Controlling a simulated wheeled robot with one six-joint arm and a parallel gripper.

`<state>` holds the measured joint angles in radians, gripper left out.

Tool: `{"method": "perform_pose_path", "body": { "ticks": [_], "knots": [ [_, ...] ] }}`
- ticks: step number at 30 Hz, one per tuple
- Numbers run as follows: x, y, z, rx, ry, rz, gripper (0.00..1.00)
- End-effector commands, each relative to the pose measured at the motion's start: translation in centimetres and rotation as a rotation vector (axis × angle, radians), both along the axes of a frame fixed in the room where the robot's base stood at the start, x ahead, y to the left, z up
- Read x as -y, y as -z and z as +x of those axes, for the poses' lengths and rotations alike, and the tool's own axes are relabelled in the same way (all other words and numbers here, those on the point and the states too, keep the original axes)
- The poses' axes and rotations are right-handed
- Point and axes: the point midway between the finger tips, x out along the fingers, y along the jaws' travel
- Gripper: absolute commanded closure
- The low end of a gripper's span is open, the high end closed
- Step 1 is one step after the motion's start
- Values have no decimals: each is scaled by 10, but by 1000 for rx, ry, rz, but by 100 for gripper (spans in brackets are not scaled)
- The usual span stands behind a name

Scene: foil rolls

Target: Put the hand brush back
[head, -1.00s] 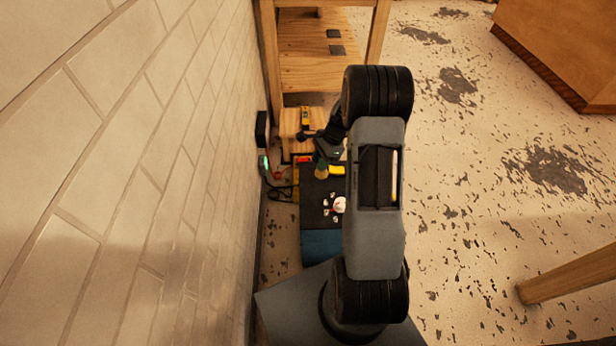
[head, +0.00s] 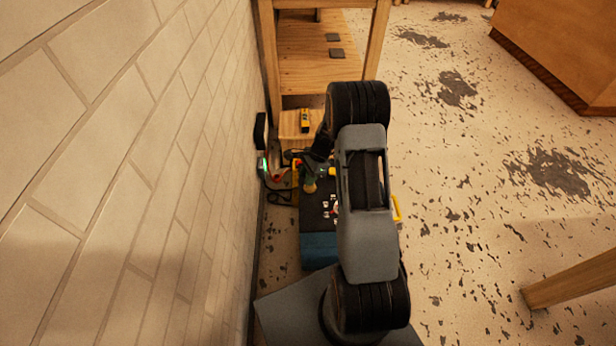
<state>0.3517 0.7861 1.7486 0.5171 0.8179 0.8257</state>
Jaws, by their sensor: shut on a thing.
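My gripper (head: 310,168) is at the end of my arm, left of the picture's middle and above the dark-topped blue box.
The blue box (head: 318,250) has small white bits on top, partly behind my arm. Yellow parts show beside it. A low wooden step (head: 296,128) holds a yellow tool (head: 305,120). Cables lie by the brick wall (head: 130,150) at left.

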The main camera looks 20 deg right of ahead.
Motion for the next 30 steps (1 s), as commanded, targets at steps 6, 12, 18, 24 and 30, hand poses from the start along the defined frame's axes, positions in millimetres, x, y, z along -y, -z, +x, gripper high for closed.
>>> {"method": "perform_pose_path", "body": {
  "ticks": [6, 12, 18, 24, 30],
  "knots": [
    [0, 2, 0, 0, 0, 0, 98],
    [0, 2, 0, 0, -1, 0, 55],
    [0, 2, 0, 0, -1, 0, 45],
    [0, -2, 0, 0, -1, 0, 45],
    [10, -28, 1, 4, -1, -2, 45]
  ]
}}
